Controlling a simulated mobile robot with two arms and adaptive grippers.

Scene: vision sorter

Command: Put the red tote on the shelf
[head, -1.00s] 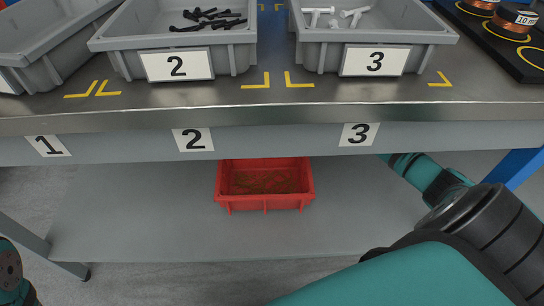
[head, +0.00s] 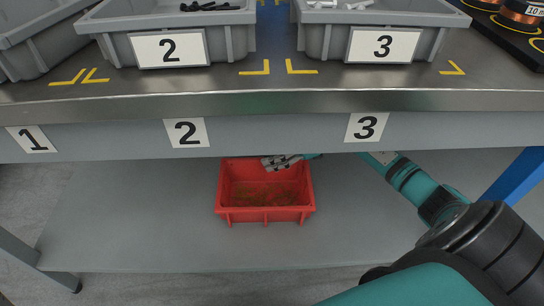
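The red tote (head: 265,215) sits upright on the grey lower shelf (head: 150,225) under the workbench, below the labels 2 and 3. Some thin brownish pieces or marks show on its floor, too unclear to name. My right arm reaches under the bench from the right. My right gripper (head: 281,162) is over the tote's back right part, partly hidden by the bench's front edge. Whether it touches the tote or is shut on its rim cannot be told. My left gripper is out of view.
The bench's front edge (head: 270,103) overhangs the shelf. Grey bin 2 (head: 230,40) and grey bin 3 (head: 430,40) stand on top, with another bin at left. Copper spools (head: 525,14) are at upper right. A blue leg (head: 518,178) stands right. The shelf left of the tote is clear.

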